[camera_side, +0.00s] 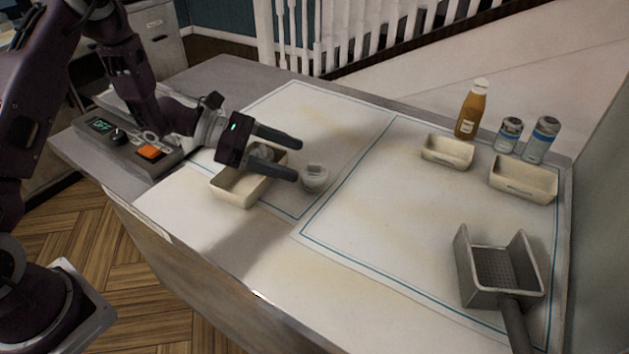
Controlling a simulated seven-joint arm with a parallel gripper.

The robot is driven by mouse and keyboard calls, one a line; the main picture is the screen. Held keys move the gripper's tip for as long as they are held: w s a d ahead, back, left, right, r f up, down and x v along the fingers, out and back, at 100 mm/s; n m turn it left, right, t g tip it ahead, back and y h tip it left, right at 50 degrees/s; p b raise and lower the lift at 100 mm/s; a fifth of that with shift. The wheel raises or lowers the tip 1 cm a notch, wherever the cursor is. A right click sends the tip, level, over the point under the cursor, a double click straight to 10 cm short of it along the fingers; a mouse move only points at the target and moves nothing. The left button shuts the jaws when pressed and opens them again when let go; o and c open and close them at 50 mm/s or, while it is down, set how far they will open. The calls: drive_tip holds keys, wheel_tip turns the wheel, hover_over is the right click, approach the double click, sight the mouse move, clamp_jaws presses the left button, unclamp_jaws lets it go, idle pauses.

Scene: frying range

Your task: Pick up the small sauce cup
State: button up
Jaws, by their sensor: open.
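The small sauce cup (315,179) is pale and stands on the white work surface, just right of a cream tray. My gripper (297,160) reaches in from the left above that tray, its two dark fingers spread apart. The fingertips point right, toward the cup. The nearer fingertip shows close beside the cup's left side in the picture; I cannot tell whether they touch. Nothing is seen held between the fingers.
The cream tray (234,199) lies under my gripper with a greyish item (262,152) partly hidden there. Two more trays (447,162) (522,190), a sauce bottle (470,112) and two shakers (509,135) (542,140) stand at right. A fry basket (498,285) is front right. The middle is clear.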

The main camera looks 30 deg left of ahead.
sight(327, 172)
drive_tip(key=x, duration=0.4)
drive_tip(key=shift+w+f, duration=0.1)
drive_tip(key=shift+f, duration=0.3)
drive_tip(key=c, duration=1.5)
